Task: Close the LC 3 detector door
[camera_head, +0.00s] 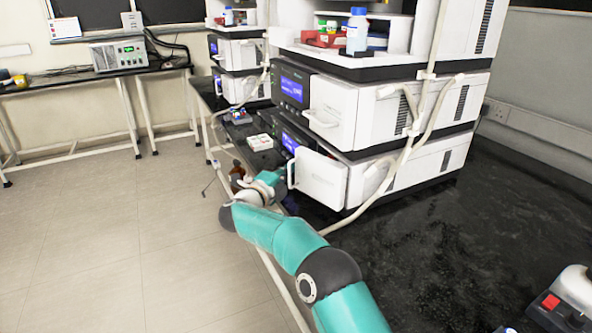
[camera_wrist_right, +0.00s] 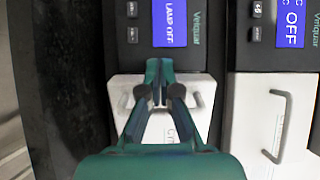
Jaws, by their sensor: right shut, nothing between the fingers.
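The lower module of the nearest stack has a white detector door (camera_head: 318,180) with a loop handle. It stands out from the module's front and looks ajar. I cannot tell which stack is LC 3. My right gripper (camera_wrist_right: 158,97) is shut and empty. In the right wrist view it is in front of a white door (camera_wrist_right: 207,125) below a blue "LAMP OFF" screen, covering the middle of its handle. I cannot tell if it touches. In the head view my right wrist is left of the open door, and the fingers are mostly hidden. My left gripper is not in view.
The module above has a closed-looking white door (camera_head: 326,108); a door with a handle (camera_wrist_right: 275,125) shows at right in the wrist view. A brown bottle (camera_head: 237,175) and a white box (camera_head: 260,142) are near my wrist. Pale tubing (camera_head: 375,200) hangs beside the stack.

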